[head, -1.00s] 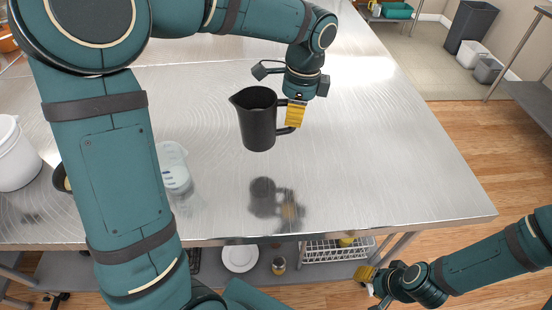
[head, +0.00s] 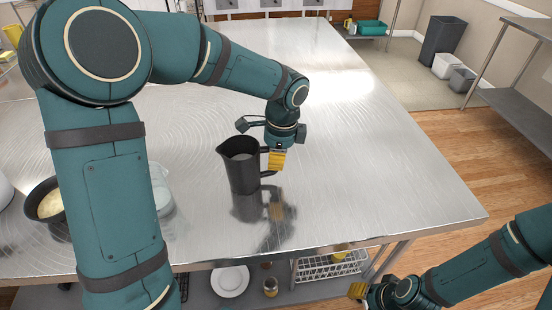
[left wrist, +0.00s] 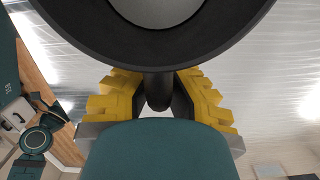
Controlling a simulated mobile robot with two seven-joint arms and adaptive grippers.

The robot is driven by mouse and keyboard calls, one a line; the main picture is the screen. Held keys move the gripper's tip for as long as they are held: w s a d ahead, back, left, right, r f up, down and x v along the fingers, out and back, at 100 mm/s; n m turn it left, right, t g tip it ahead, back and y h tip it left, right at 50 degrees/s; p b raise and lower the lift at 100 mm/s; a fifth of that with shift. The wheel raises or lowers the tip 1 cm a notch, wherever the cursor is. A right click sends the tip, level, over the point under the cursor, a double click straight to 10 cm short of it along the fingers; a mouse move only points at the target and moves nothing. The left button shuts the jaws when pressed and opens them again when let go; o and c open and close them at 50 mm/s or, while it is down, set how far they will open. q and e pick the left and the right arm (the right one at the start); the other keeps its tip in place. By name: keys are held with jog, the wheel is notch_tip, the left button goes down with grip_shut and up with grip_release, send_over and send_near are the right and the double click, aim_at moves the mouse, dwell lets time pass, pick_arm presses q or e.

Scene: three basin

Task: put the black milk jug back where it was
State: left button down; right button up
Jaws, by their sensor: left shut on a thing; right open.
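In the left wrist view the fingers (left wrist: 157,95) sit on both sides of the handle, and the jug's dark rim (left wrist: 240,35) fills the top. My right gripper (head: 362,290) is open and empty, low in front of the table's front edge.
A black pan (head: 36,210) with pale contents and a clear measuring cup (head: 160,190) stand at the left, partly behind my left arm. The metal table (head: 380,190) is clear right of the jug. A shelf below holds a white plate (head: 230,281) and a wire rack (head: 325,267).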

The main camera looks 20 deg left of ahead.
pick_arm(q)
jog(key=shift+f, duration=0.1)
jog(key=c, duration=1.5)
grip_release()
jog(key=shift+f, duration=0.1)
jog(key=o, duration=0.4)
jog(key=shift+c, duration=0.2)
notch_tip(320, 180, up, 12)
jog(key=d+p, duration=0.1)
jog(key=p, duration=0.2)
jog(key=shift+w, duration=0.4)
jog(key=shift+d, duration=0.1)
